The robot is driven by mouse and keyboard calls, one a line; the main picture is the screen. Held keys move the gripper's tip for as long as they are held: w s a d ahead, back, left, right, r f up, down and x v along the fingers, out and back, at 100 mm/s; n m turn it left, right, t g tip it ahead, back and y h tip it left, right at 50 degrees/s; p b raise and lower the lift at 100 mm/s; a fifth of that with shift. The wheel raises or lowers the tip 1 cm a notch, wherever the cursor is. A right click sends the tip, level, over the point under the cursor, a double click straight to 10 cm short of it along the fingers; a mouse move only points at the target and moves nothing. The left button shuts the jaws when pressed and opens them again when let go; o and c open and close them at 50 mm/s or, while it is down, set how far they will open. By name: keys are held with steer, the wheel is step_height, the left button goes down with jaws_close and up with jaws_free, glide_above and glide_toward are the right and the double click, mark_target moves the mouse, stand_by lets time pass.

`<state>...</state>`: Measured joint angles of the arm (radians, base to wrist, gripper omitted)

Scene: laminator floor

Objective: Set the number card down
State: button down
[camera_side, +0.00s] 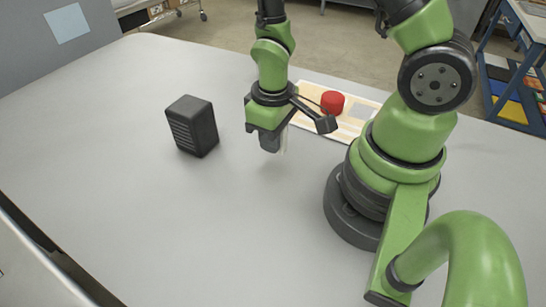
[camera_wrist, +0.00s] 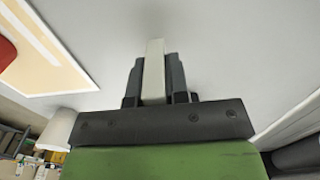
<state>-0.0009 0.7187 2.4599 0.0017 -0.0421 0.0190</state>
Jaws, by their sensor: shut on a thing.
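The number card (camera_wrist: 153,68) is a pale, narrow strip seen edge-on between the two dark fingers of my gripper (camera_wrist: 153,80) in the wrist view. My gripper is shut on it, and its far end sticks out past the fingertips. In the side view my gripper (camera_side: 271,143) points down, low over the grey table (camera_side: 220,215), and a pale edge of the card shows beside the fingers. No number is visible on it. I cannot tell whether its lower edge touches the table.
A black ribbed box (camera_side: 192,125) stands to the left. The table's front and middle are clear.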

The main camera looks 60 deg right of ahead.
mark_target(273, 168)
steer(key=shift+f, duration=2.7)
steer(key=shift+f, duration=0.1)
steer(key=c, duration=1.1)
jaws_free()
step_height(273, 168, up, 12)
steer(key=shift+r, duration=0.25)
steer(key=s+a+r+m+t+y, duration=0.1)
steer(key=s+r+m+t, duration=0.1)
steer(key=r, duration=0.7)
steer(key=s+a+r+m+t+y, duration=0.1)
steer(key=s+r+t, duration=0.3)
steer(key=r, duration=0.5)
steer(key=shift+a+r+m+t, duration=0.15)
steer(key=shift+a+m+t, duration=0.25)
steer(key=shift+m+t, duration=0.15)
